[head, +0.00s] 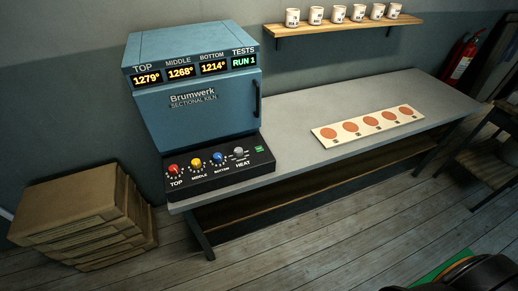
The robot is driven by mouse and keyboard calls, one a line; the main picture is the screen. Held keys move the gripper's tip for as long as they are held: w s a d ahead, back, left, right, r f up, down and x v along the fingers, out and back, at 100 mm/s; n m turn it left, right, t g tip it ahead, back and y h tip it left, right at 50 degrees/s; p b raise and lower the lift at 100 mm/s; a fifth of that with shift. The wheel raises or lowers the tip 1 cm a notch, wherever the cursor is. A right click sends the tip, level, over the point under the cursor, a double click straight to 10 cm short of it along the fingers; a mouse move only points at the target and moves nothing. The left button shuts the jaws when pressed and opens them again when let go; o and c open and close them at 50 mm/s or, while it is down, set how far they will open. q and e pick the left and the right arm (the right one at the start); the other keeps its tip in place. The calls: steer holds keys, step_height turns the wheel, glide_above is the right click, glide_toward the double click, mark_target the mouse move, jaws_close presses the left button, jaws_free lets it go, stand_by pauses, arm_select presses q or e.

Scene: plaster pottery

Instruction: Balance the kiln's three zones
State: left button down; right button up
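The blue kiln (205,105) stands at the left end of the grey table, its door closed. Its displays read TOP 1279° (146,80), MIDDLE 1268° (180,73), BOTTOM 1214° (214,66) and TESTS RUN 1 (244,62). The black control panel (222,181) in front carries a red TOP knob (173,169), a yellow MIDDLE knob (196,162), a blue BOTTOM knob (218,157) and a grey HEAT knob (238,151). Neither gripper shows in the head view.
A pale board (330,133) with several orange discs lies on the table (310,95). Several white cups (337,14) stand on a wall shelf (330,32). Stacked brown boxes (85,215) stand on the floor at left. A red extinguisher (461,57) hangs at right.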

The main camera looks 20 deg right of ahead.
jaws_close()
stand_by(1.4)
